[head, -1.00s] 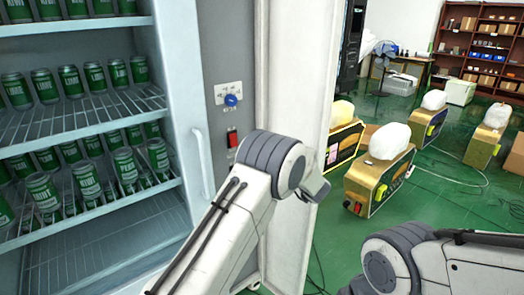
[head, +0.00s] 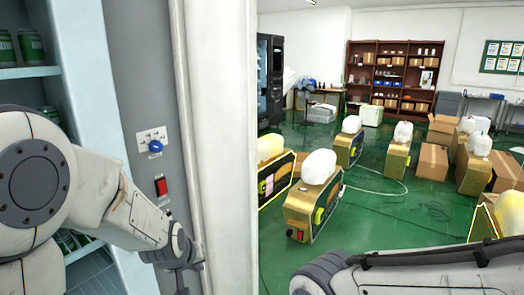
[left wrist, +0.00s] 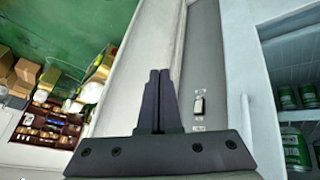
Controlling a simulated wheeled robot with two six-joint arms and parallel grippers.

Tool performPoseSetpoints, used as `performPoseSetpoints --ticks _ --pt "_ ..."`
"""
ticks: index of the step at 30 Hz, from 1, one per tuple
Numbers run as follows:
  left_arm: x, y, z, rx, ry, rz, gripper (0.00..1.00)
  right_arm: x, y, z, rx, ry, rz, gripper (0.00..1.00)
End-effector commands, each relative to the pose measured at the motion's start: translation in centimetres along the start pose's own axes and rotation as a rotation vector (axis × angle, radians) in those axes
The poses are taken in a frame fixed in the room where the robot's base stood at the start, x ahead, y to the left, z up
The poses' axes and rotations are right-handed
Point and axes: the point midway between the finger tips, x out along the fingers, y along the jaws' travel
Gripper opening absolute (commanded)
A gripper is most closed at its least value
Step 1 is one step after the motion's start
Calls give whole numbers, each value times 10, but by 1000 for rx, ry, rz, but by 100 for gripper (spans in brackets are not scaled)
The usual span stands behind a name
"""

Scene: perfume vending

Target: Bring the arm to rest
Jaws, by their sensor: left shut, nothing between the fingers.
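My left arm comes in from the left in the head view, in front of the open cabinet of green cans. My left gripper (head: 186,272) is small and partly cut off there, low beside the grey panel's edge. In the left wrist view my left gripper (left wrist: 160,74) has its two dark fingers together with nothing between them. It points along the white and grey panels, apart from the cans. My right arm shows at the lower right of the head view, but its gripper is out of view.
The grey panel carries a blue knob (head: 155,146) and a red switch (head: 162,186). Green cans (head: 31,45) stand on cabinet shelves at left. Gold machines (head: 313,205) with white tops stand on the green floor (head: 385,225) at right. A brown shelf (head: 392,75) stands behind.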

Motion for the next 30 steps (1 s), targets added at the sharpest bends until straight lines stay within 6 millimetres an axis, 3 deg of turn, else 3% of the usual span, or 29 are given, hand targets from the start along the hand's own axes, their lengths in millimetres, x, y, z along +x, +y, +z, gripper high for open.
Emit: performPoseSetpoints --ticks 3,12,20,30 --pt "-17 -20 39 115 -117 -29 0 0 0 0 0 0 0 0" --pt "-55 -67 115 350 -358 -98 0 0 0 0 0 0 0 0" --pt "-83 -12 144 522 -420 -13 0 0 0 0 0 0 0 0" --pt "-148 37 212 823 -546 110 0 0 0 0 0 0 0 0"
